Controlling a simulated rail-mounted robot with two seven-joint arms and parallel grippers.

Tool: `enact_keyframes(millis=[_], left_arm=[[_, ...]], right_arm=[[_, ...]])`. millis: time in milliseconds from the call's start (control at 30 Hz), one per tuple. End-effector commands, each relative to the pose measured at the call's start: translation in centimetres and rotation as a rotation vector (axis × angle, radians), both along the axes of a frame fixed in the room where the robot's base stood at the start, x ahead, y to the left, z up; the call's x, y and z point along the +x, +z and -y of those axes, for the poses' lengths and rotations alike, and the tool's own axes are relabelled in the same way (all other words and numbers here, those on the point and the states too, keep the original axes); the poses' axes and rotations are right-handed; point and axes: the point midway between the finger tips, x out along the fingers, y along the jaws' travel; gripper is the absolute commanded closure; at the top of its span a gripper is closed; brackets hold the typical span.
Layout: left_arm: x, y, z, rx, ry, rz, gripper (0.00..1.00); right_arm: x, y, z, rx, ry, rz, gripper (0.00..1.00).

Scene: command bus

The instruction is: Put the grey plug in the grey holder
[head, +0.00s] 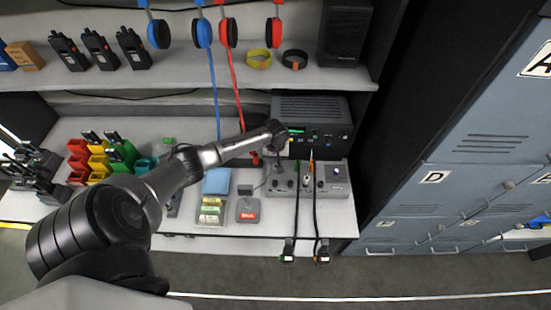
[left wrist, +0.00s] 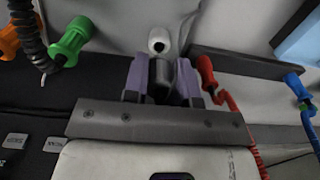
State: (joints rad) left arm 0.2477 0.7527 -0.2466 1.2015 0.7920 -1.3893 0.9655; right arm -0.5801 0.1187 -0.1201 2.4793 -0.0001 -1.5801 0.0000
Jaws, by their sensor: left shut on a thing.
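My left gripper (left wrist: 160,82) has its two purple-grey fingers shut on a dark grey cylinder (left wrist: 159,76), which looks like the grey plug. Its far end and any cord are hidden. A small whitish round piece with a dark spot (left wrist: 158,40) lies just beyond the fingertips in the left wrist view; I cannot tell whether it is the grey holder. In the head view the left arm reaches to the front of the black radio (head: 310,112), above the grey control box (head: 335,183), and its wrist hides the fingers. My right gripper is not in view.
In the left wrist view, a green plug (left wrist: 70,40) and an orange plug (left wrist: 18,30) are left of the fingers. A red plug (left wrist: 207,75) is close on their right, a blue plug (left wrist: 297,88) further right. Two black cables (head: 315,205) hang over the desk edge.

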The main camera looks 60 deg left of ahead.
Motion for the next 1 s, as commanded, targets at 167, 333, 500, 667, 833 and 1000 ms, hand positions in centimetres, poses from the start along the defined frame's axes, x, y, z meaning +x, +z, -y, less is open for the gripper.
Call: enact_keyframes(millis=[167,333,500,667,833,1000], left_arm=[[0.04,-0.28,0.03,-0.001,0.000,0.001,0.90],[0.04,-0.28,0.03,-0.001,0.000,0.001,0.90],[0.03,-0.25,0.04,-0.001,0.000,0.001,0.90],[0.04,-0.18,0.06,-0.001,0.000,0.002,0.90],[0.05,-0.15,0.05,-0.002,0.001,0.001,0.90],[0.06,-0.20,0.03,-0.001,0.000,0.002,0.90]], right_arm=[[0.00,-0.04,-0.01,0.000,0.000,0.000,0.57],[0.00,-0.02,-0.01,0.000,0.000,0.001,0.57],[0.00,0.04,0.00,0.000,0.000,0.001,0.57],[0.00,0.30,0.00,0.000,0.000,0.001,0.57],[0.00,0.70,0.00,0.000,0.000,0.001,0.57],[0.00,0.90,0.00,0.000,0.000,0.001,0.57]])
